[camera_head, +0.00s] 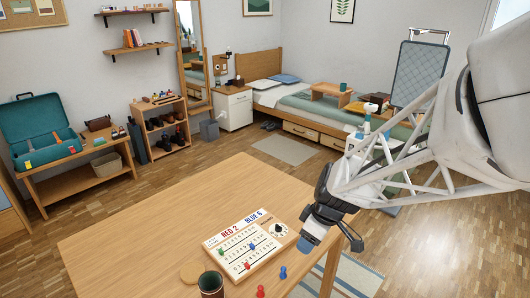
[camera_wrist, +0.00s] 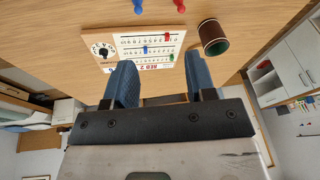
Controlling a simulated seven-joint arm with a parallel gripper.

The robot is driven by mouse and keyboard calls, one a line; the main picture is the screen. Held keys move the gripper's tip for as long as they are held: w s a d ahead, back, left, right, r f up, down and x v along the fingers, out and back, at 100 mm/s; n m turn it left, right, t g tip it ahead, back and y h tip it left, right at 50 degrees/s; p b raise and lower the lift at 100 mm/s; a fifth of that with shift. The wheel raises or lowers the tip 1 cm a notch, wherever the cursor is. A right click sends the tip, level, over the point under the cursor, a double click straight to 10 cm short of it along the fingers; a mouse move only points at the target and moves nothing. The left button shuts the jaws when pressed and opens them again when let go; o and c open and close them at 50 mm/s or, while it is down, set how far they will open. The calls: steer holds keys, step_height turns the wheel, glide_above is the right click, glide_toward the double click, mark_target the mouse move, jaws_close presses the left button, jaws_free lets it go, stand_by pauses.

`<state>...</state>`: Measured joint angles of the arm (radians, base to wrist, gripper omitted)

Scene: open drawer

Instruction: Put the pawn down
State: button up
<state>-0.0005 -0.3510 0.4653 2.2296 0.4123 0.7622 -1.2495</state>
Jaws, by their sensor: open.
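A white scoreboard (camera_head: 236,232) reading RED 2, BLUE 6 lies on the wooden table. A green pawn (camera_head: 221,252), a blue pawn (camera_head: 250,245) and a red pawn (camera_head: 247,266) stand on it. Another red pawn (camera_head: 260,291) and another blue pawn (camera_head: 283,272) stand on the table in front of the board; both show at the top of the wrist view, red (camera_wrist: 180,5) and blue (camera_wrist: 138,6). My gripper (camera_head: 307,242) is over the table's right side. In the wrist view, its blue-grey fingers (camera_wrist: 160,70) are apart, with no pawn held between them.
A dark cup (camera_head: 211,286) with a green inside stands at the board's near left, beside a round wooden coaster (camera_head: 192,272). The wooden table (camera_head: 150,225) is clear to the left and behind the board. A bed (camera_head: 290,90) and shelves stand farther back.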

mark_target(285, 267)
steer(key=w+a+f+n, duration=0.1)
steer(key=w+f+n, duration=0.2)
steer(key=f, duration=0.4)
steer(key=w+a+f+n+y, duration=0.1)
steer(key=w+f+n, duration=0.2)
steer(key=f, duration=0.5)
steer(key=shift+w+f+g, duration=0.2)
steer(key=shift+w+g, duration=0.1)
steer(key=shift+w, duration=0.3)
steer(key=shift+a, duration=0.1)
steer(key=shift+x, duration=1.3)
steer(key=shift+x, duration=2.6)
steer(key=shift+a, duration=0.1)
steer(key=shift+c, duration=0.5)
steer(key=shift+r, duration=0.1)
jaws_close()
